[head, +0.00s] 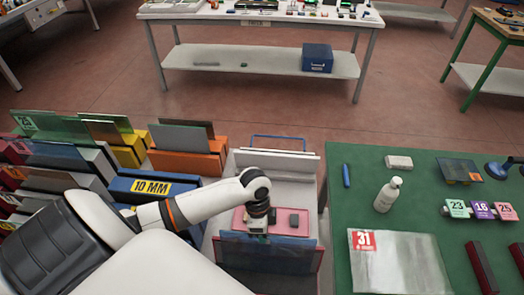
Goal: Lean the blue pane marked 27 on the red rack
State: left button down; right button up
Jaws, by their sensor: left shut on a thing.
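My left gripper (258,233) points down at the middle of the view, shut on the upper edge of a dark blue pane (262,256). The pane stands roughly upright over the pale trolley; I cannot read a 27 on it. A reddish edge shows beside and below it. Red rack blocks (16,151) show at the far left, partly cut off by the picture edge, with panes leaning near them. My right gripper is not in view.
A blue rack marked 10 MM (150,187), an orange rack (187,162) and a yellow rack (128,157) stand left of the trolley. A green table (350,165) at right holds a white bottle (388,195), a sheet marked 31 (400,262) and number tags (481,210).

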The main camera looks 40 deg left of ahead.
pick_arm(q)
jog(key=c, duration=1.5)
grip_release()
jog(key=shift+f, duration=0.15)
jog(key=shift+w+a+r, duration=0.1)
jog(key=shift+r, duration=0.35)
jog(key=b+v, duration=0.2)
jog(key=v, duration=0.9)
jog(key=shift+r+b, duration=0.15)
jog(key=shift+b, duration=0.2)
